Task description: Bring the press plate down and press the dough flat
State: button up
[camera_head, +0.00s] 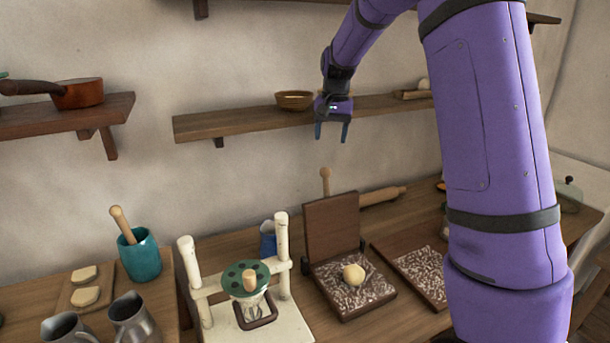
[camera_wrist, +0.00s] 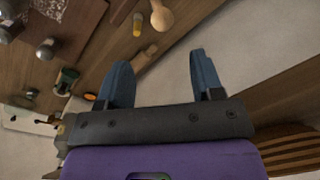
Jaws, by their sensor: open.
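The dough press stands on the table with its dark wooden press plate (camera_head: 331,226) raised upright at the back. A pale wooden handle (camera_head: 325,178) shows above the plate's top edge. The pale round dough ball (camera_head: 353,273) sits on the floured press base (camera_head: 349,312), uncovered. My gripper (camera_head: 332,131) is open and empty, fingers pointing down, well above and behind the press, near the wall shelf. Its blue fingers also show in the wrist view (camera_wrist: 162,78) with nothing between them. A round-ended wooden piece (camera_wrist: 160,14) is ahead of them there; I cannot tell if it is the handle.
A floured board (camera_head: 421,268) and a rolling pin (camera_head: 382,196) lie right of the press. A white frame with a green dotted disc (camera_head: 246,270) stands left. A shelf (camera_head: 240,125) with a bowl (camera_head: 295,99) is beside my gripper. A teal mortar (camera_head: 142,258) stands further left.

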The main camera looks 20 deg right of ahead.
aim_at(326, 168)
jog(key=shift+w+a+f, duration=0.2)
jog(key=shift+f, duration=0.4)
jog(key=f, duration=1.1)
jog(key=shift+w+a, duration=0.2)
jog(key=shift+a, duration=0.05)
grip_shut()
jog(key=shift+s+r, duration=0.1)
jog(key=shift+s, duration=0.05)
